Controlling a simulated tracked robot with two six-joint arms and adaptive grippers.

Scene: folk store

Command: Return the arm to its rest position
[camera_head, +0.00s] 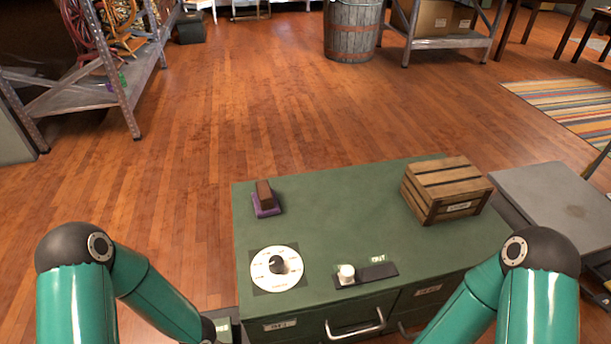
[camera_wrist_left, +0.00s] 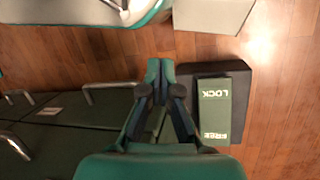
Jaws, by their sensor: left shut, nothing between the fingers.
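My left gripper (camera_wrist_left: 160,72) is shut and empty in the left wrist view. It hangs in front of the drawer side of a green cabinet, near a green plate marked LOCK and FREE (camera_wrist_left: 214,110) on a dark base. In the head view both of my teal arms come in from the lower corners, bent downward, and both grippers are out of that view. The green cabinet (camera_head: 330,225) stands between the arms. No object is held by the left gripper.
On the cabinet top are a brown block on a purple base (camera_head: 265,198), a round dial (camera_head: 276,266), a white knob on a dark slot (camera_head: 346,274) and a wooden crate (camera_head: 446,190). A grey cart (camera_head: 560,195) stands right.

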